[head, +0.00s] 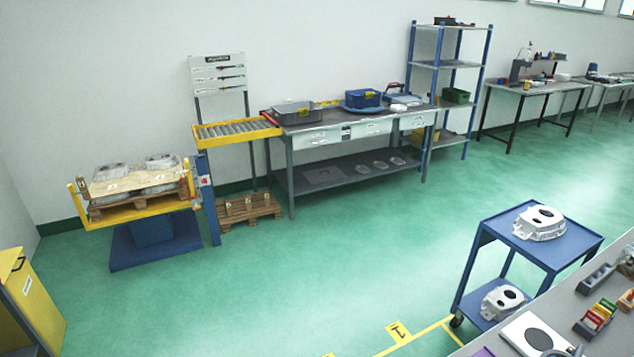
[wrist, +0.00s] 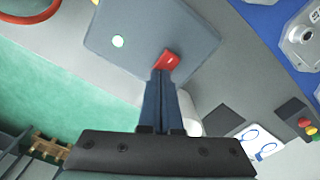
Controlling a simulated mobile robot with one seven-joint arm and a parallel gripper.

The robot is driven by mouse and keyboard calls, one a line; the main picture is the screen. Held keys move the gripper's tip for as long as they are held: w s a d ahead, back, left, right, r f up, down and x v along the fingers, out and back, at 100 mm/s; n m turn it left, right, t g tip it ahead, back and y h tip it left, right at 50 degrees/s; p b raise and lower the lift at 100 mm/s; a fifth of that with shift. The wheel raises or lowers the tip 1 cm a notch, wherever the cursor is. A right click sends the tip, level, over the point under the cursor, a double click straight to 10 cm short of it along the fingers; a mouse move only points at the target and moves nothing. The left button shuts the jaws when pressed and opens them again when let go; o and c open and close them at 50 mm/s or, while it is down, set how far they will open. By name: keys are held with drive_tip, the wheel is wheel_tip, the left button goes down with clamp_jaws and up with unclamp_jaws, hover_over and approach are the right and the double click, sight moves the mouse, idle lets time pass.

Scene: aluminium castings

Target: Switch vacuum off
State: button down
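The tips hide part of the box edge. Neither my gripper nor this switch can be made out in the head view.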

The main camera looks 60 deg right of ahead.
drive_tip(key=shift+r+p, duration=3.5)
drive_tip(key=shift+p, duration=0.15)
drive_tip(key=w+d+r+t+h+b, duration=0.25)
drive_tip(key=w+r, duration=0.25)
drive_tip(key=w, duration=0.3)
drive_tip(key=w+d+r+t+h+b, duration=0.1)
drive_tip(key=w+d+r+t+b, duration=0.2)
drive_tip(key=w+r, duration=0.35)
drive_tip(key=w+a+r+t+h+b, duration=0.1)
drive_tip(key=w+a+r+t+b, duration=0.15)
drive_tip(key=w+r, duration=0.4)
drive_tip(key=w+a+r+t+h+b, duration=0.1)
drive_tip(key=w+a+r+t+b, duration=0.1)
drive_tip(key=w+r+t, duration=0.45)
drive_tip(key=a+r+t+y+b, duration=0.15)
drive_tip(key=a+r, duration=0.25)
drive_tip(key=r, duration=0.5)
drive_tip(key=a+r+t+b, duration=0.25)
drive_tip(key=a+r, duration=0.25)
drive_tip(key=r, duration=0.4)
drive_tip(key=s+a+r+t+y+b, duration=0.1)
drive_tip(key=s+a+r+t, duration=0.3)
drive_tip(key=r, duration=0.4)
drive_tip(key=s+a+r+t+y+b, duration=0.2)
drive_tip(key=s+a+r+t, duration=0.3)
drive_tip(key=s+r, duration=0.3)
drive_tip(key=shift+s+a+y+b, duration=0.3)
drive_tip(key=shift+s+a+y, duration=0.15)
drive_tip(key=shift+a+y, duration=0.05)
